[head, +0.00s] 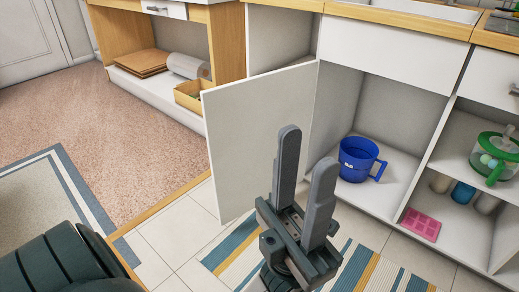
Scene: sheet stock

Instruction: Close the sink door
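The sink door (243,130) is a plain white panel that stands wide open, swung out from the cabinet below the sink (430,10). My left gripper (307,150) is in front of the door's lower right part, pointing up in the picture. Its two grey fingers are apart with nothing seen between them. They overlap the door's hinge-side edge in the picture; I cannot tell whether they touch it. My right gripper is not in view.
Inside the open cabinet (390,95) stands a blue mug-like bucket (357,160). Shelves at right hold a green-lidded container (495,155), several cups and a pink tray (421,224). A striped rug (238,250) lies on the tiles. A wooden open shelf (110,35) stands behind the door.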

